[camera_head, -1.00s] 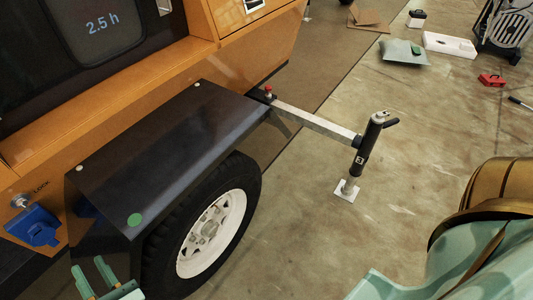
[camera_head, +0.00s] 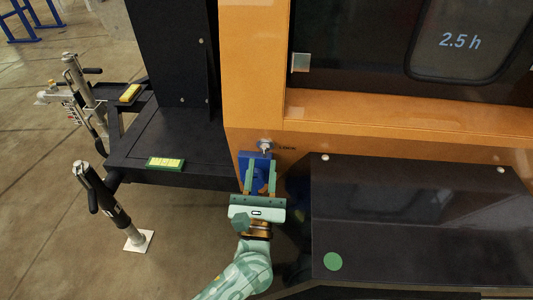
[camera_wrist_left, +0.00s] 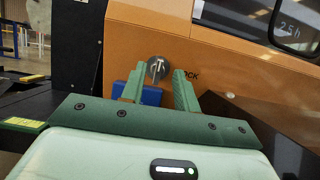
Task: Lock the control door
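The lock (camera_head: 265,146), a small silver key-like knob with a "LOCK" label beside it, is on the orange body of the light tower. It also shows in the left wrist view (camera_wrist_left: 157,68). The dark control door (camera_head: 365,60) with a "2.5 h" window is above and to the right. My left gripper (camera_head: 261,170) is just below the lock, pointing at it, with its green fingers apart. In the left wrist view the lock appears between and beyond the fingertips (camera_wrist_left: 157,84), with nothing held. My right gripper is not in view.
A blue socket box (camera_head: 249,161) is right below the lock, partly hidden by my left fingers. A black fender (camera_head: 410,210) with a green dot is at the right. A black ledge (camera_head: 140,150) and a stabilizer jack (camera_head: 105,200) are at the left.

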